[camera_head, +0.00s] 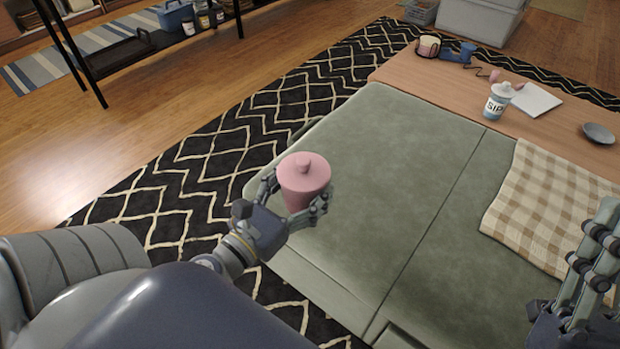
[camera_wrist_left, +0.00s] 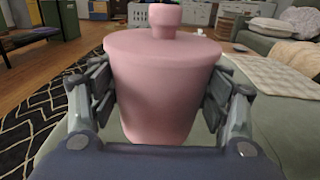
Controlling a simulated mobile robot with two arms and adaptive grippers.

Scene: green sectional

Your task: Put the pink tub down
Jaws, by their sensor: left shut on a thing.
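The pink tub (camera_head: 303,176) has a lid with a small knob and tapers toward its base. My left gripper (camera_head: 297,197) is shut around its sides and holds it upright over the near left end of the green sectional seat (camera_head: 385,190). In the left wrist view the tub (camera_wrist_left: 163,85) fills the middle, with a finger of the gripper on each side. Whether its base touches the cushion cannot be told. My right gripper (camera_head: 590,265) is at the right edge, partly cut off, with no object visible in it.
A checked blanket (camera_head: 550,205) lies on the seat at the right. The wooden surface (camera_head: 450,90) behind holds a SIP cup (camera_head: 498,100), a notebook (camera_head: 536,99), a grey bowl (camera_head: 598,133) and small items. The green cushion around the tub is clear. A patterned rug (camera_head: 230,150) covers the floor.

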